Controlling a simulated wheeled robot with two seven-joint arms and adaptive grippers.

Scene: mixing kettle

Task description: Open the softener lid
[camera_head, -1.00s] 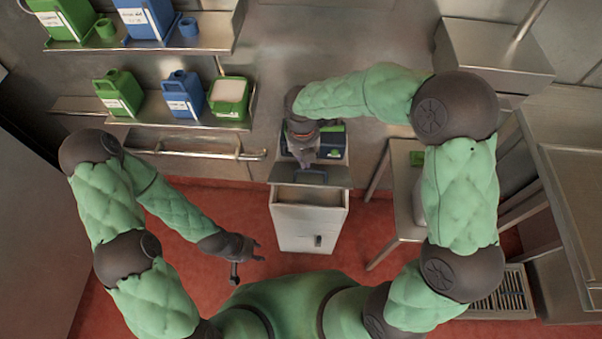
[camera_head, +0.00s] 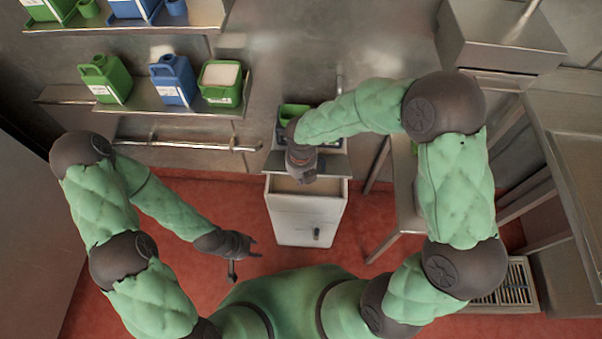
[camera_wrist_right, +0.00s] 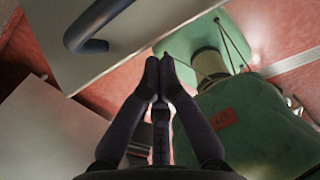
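A white cabinet (camera_head: 306,217) stands in the middle of the head view, with a grey metal panel (camera_head: 335,165) across its top, possibly the softener lid. Which part is the softener lid is not certain. My right gripper (camera_head: 304,178) is over this panel and hides its middle. In the right wrist view, a dark curved handle (camera_wrist_right: 92,44) on a pale panel (camera_wrist_right: 140,30) lies ahead and left of my right gripper (camera_wrist_right: 160,62). Its fingertips are together with nothing visible between them, apart from the handle. My left gripper (camera_head: 245,258) is open and empty, low over the red floor.
Green (camera_head: 106,80) and blue (camera_head: 174,80) jugs and an open green container (camera_head: 221,82) stand on a wall shelf at left. A metal rail (camera_head: 185,144) runs below. A metal table (camera_head: 400,190) stands right of the cabinet. Red floor is free at left.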

